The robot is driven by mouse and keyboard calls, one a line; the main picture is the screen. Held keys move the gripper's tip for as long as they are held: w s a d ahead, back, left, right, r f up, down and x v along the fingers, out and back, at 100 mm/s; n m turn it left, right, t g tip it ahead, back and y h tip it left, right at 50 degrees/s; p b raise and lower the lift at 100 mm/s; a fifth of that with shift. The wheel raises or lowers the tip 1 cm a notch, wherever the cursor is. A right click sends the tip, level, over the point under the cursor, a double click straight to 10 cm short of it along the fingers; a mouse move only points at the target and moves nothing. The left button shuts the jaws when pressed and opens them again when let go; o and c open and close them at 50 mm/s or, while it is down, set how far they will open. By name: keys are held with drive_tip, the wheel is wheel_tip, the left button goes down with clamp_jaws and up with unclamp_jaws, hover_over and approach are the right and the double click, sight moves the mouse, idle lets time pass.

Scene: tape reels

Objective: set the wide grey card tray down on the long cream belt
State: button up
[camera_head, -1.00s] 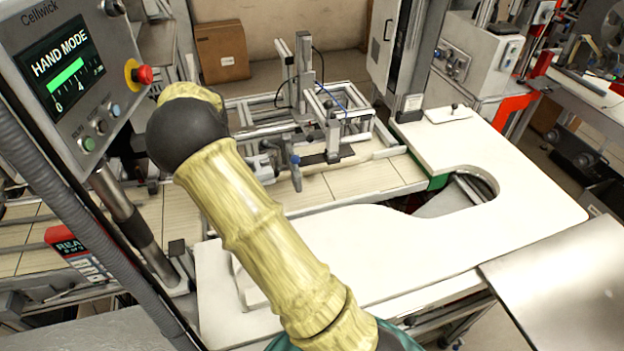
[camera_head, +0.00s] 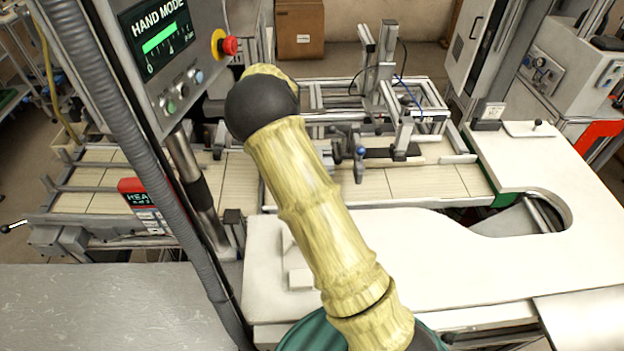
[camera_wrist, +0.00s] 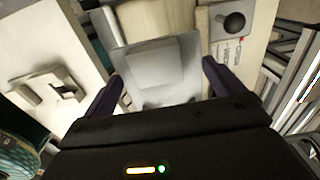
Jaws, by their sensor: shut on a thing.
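In the wrist view my gripper (camera_wrist: 162,72) has its two dark fingers on either side of a wide, flat grey tray (camera_wrist: 155,62), and is shut on it. The tray has a raised, paler middle. The long cream belt (camera_head: 375,182) runs left to right across the head view, behind the white worktop, with dark seams across it. Its left stretch (camera_head: 105,180) shows beyond the control post. My gripper and the tray do not show in the head view, where my arm fills the middle. I cannot tell the tray's height over what lies beneath.
A white worktop (camera_head: 400,255) with a rounded cut-out lies before the belt. A metal frame with clamps (camera_head: 385,120) stands over the belt's middle. The belt's left stretch looks clear.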

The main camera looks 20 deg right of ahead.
wheel_tip(320, 180, down, 10)
drive_tip(key=shift+f+p, duration=0.1)
drive_tip(key=shift+p, duration=0.9)
drive_tip(key=d, duration=0.1)
drive_tip(key=d+p, duration=0.2)
drive_tip(key=shift+s+d+r, duration=0.25)
drive_tip(key=shift+s+r, duration=0.1)
drive_tip(key=shift+s+d+f+p, duration=0.1)
drive_tip(key=shift+d+f+p, duration=0.15)
drive_tip(key=shift+f+p, duration=0.1)
drive_tip(key=shift+f, duration=0.3)
drive_tip(key=shift+a+f, duration=0.1)
drive_tip(key=shift+f, duration=0.1)
